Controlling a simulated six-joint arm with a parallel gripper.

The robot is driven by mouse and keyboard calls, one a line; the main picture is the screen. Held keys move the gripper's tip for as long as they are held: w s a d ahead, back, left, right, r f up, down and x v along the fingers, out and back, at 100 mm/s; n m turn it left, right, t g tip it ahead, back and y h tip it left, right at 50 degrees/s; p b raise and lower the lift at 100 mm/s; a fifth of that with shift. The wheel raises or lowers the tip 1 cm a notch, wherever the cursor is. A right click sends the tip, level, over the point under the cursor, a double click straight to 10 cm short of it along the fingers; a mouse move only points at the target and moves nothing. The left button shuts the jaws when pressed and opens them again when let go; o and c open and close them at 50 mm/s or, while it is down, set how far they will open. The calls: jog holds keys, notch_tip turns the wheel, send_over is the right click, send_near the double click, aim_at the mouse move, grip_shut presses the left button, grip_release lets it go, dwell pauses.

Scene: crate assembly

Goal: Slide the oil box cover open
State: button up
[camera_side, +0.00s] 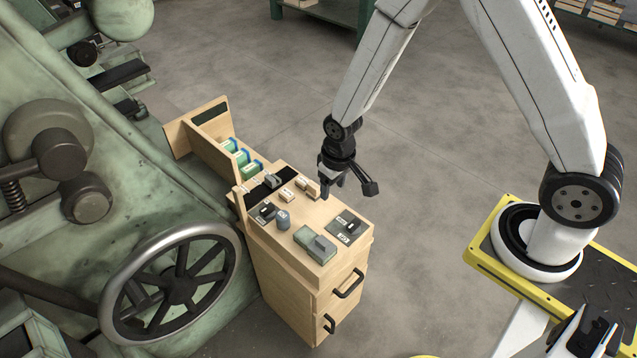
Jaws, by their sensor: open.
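A grey-green box (309,238) with a raised grey block (321,248) on its top lies at the front of the wooden cabinet top (280,231). It may be the oil box with its cover, but no label that I can read confirms this. The block sits toward the right part of the box. My gripper (347,184) is open and empty, pointing down above the back right edge of the cabinet top. It is behind the grey-green box in the picture and apart from it.
Small grey and black parts, a grey cylinder (283,219) and light blocks stand on the cabinet top. A wooden bin (205,142) with several green boxes (241,158) is behind. A green machine with a large handwheel (178,290) crowds the left.

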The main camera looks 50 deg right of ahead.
jog(key=g, duration=0.1)
send_over(322, 242)
notch_tip(322, 242, down, 12)
jog(key=shift+d+f, duration=0.1)
jog(key=shift+f, duration=0.1)
jog(key=shift+f, duration=0.15)
jog(key=shift+f, duration=3.75)
grip_shut()
